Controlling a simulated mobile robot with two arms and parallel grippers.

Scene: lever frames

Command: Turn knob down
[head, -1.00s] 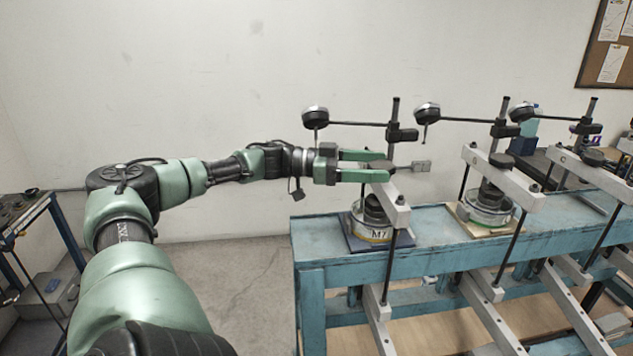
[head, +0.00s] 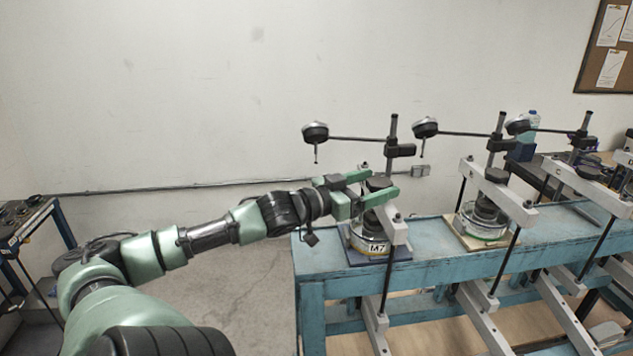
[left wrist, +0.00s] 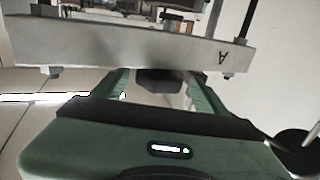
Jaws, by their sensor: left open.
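The dark round knob (head: 378,184) sits on top of the grey beam (head: 392,226) of the nearest lever frame. My left gripper (head: 383,182) is open, with its green fingers on either side of the knob in the head view. I cannot tell whether either finger touches it. In the left wrist view, a dark block that looks like the knob (left wrist: 158,82) lies between the two open fingers (left wrist: 157,90), below the beam marked A (left wrist: 130,47). My right gripper is not in view.
A dial gauge (head: 315,131) on a rod and post (head: 392,130) stands just behind and above the gripper. A ringed cell marked M7 (head: 368,240) sits under the beam on the blue bench (head: 430,268). More lever frames (head: 500,190) stand to the right.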

